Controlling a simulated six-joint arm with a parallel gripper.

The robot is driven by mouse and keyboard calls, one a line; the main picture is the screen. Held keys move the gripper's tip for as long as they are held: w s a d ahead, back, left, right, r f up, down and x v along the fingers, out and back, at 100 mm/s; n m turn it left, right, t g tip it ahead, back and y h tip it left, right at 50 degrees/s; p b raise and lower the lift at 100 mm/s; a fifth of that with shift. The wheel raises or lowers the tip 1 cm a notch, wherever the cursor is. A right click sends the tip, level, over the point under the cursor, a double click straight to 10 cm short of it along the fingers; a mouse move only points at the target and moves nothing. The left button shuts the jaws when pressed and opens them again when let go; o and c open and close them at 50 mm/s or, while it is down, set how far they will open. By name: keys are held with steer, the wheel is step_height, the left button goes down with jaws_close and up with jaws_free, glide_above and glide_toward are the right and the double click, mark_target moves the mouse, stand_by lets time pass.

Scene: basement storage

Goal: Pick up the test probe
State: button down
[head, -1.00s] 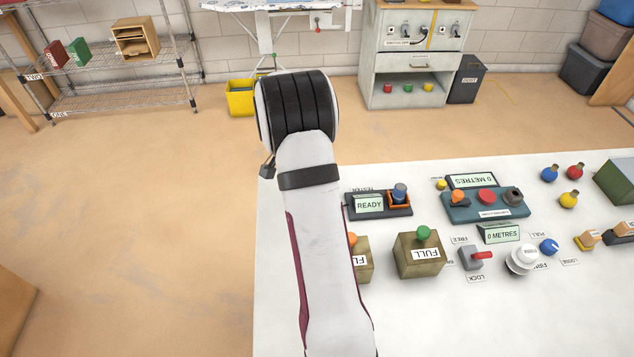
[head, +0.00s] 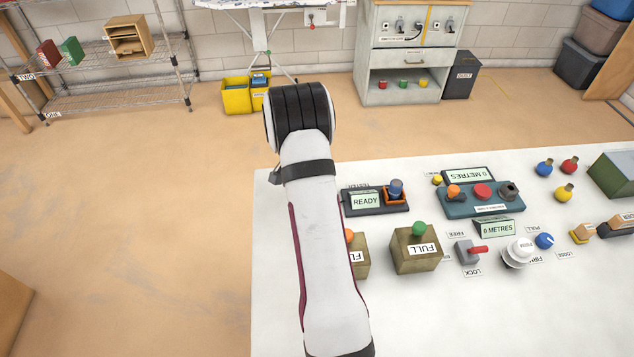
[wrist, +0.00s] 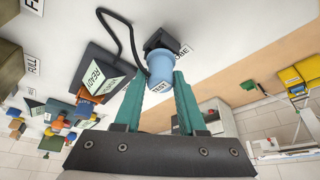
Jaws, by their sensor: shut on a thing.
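The test probe (wrist: 162,70), a light-blue cylinder with a dark block at its upper end in the picture, shows in the wrist view. A black cable (wrist: 128,38) runs from near it towards the tester. My gripper (wrist: 166,82) has its teal fingers shut on the blue part. I cannot tell whether the dark block touches the bench. The tester (head: 375,201) reads READY and has an orange cradle with a blue-topped piece in it; it also shows in the wrist view (wrist: 97,75). In the head view my arm hides the gripper and the held probe.
The white bench (head: 420,315) also bears olive FULL boxes (head: 415,252), a teal console (head: 484,199), a red-handled lever (head: 470,252) and coloured knobs. Yellow bins (head: 236,97) and a grey cabinet (head: 403,66) stand beyond on the open floor.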

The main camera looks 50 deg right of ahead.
step_height(320, 180, up, 4)
steer(key=shift+r, duration=0.15)
steer(key=s+d+r, duration=0.2)
steer(key=s+r, duration=0.4)
steer(key=s, duration=0.5)
steer(key=s+d+r+m+g+y, duration=0.25)
steer(key=s+d+m, duration=0.35)
steer(key=d+m, duration=0.3)
steer(key=shift+g+h, duration=0.25)
steer(key=shift+h, duration=0.1)
steer(key=shift+d+f, duration=0.2)
steer(key=shift+f, duration=2.2)
steer(key=shift+f, duration=0.6)
step_height(320, 180, up, 7)
